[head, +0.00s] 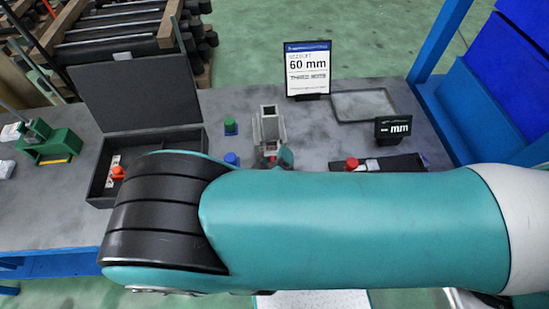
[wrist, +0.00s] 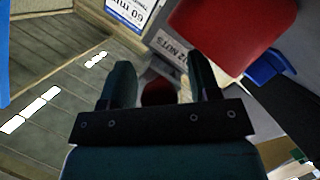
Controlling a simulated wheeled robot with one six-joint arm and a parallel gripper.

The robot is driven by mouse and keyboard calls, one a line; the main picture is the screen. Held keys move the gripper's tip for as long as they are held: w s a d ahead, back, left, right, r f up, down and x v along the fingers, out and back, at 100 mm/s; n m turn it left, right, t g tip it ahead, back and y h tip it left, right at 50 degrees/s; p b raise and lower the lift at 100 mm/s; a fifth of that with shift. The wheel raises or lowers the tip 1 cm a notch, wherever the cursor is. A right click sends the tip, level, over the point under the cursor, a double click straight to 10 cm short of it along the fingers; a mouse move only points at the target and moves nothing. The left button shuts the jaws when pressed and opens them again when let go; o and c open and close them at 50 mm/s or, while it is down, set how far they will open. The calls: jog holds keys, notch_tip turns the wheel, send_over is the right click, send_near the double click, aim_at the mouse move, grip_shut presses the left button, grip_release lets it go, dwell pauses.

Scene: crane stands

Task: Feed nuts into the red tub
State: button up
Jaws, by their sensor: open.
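In the wrist view my gripper (wrist: 160,70) is open, with its two dark teal fingers apart. A dark red rounded thing (wrist: 157,93) shows between them, and I cannot tell whether they touch it. A large red body (wrist: 225,32), perhaps the red tub, fills the upper right close by. A pale label reading "2 NUTS" (wrist: 170,47) lies just beyond the fingers. In the head view a grey upright holder (head: 269,125) stands mid-table with a small red part at its foot. My arm hides most of the gripper there. No loose nuts can be made out.
A black case (head: 140,95) with a raised lid stands left, beside a green fixture (head: 52,143). A "60 mm" sign (head: 306,70) and a shallow tray (head: 363,104) are at the back. Small green (head: 231,125) and blue (head: 231,158) pieces sit left of the holder.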

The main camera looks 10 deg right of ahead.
jog(key=shift+d, duration=0.1)
grip_shut()
jog(key=shift+s+f+b, duration=0.1)
jog(key=shift+s+b, duration=0.35)
jog(key=shift+s, duration=0.2)
grip_release()
jog(key=shift+s, duration=0.1)
